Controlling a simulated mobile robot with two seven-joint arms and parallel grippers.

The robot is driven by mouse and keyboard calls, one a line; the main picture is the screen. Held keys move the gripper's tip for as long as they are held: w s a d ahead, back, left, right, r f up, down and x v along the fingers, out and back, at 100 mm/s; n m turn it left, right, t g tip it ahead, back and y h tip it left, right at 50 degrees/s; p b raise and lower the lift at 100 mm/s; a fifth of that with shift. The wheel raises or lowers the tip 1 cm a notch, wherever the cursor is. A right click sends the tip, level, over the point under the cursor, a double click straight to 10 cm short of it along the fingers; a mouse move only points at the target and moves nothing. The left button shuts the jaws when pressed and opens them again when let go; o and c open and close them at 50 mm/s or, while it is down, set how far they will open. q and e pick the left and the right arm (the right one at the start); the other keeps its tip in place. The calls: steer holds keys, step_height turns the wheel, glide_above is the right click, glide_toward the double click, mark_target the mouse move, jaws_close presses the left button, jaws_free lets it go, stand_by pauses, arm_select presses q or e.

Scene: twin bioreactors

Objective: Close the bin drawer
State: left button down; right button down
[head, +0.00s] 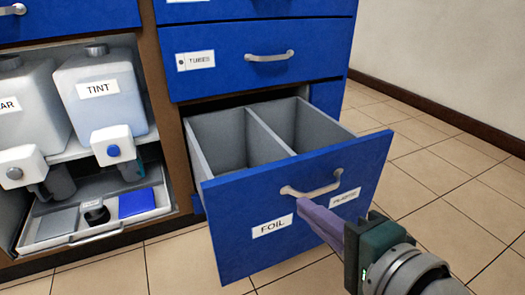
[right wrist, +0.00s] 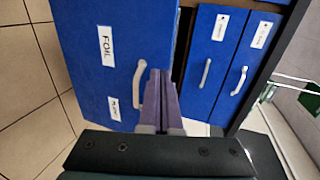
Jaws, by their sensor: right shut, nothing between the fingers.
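The bin drawer (head: 235,212) stands pulled out below the TUBES drawer, with its blue front facing me. Its inside is grey and split by a divider into two compartments, which look empty. The front carries a FOIL label, a second label I read as PLASTIC, and a grey bar handle (head: 312,189). My right gripper (head: 301,206) is shut and empty, its purple fingers pointing at the drawer front just below the handle's left end. In the right wrist view the fingers (right wrist: 160,76) lie beside the handle (right wrist: 138,84). I cannot tell whether they touch the front. My left gripper is not in view.
The TUBES drawer (head: 255,60) above is shut. At left, an open bay holds white jugs, one labelled TINT (head: 100,88), above a grey tray (head: 98,226). The tiled floor (head: 440,165) to the right is clear up to the wall.

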mark_target(269, 174)
steer(key=b+x, duration=0.4)
steer(key=x, duration=0.4)
steer(key=shift+w+r, duration=0.1)
steer(key=shift+r, duration=0.1)
steer(key=shift+w+a+r+b, duration=0.15)
steer(key=shift+w+a+b, duration=0.1)
steer(key=shift+w+b, duration=0.25)
steer(key=shift+w, duration=0.1)
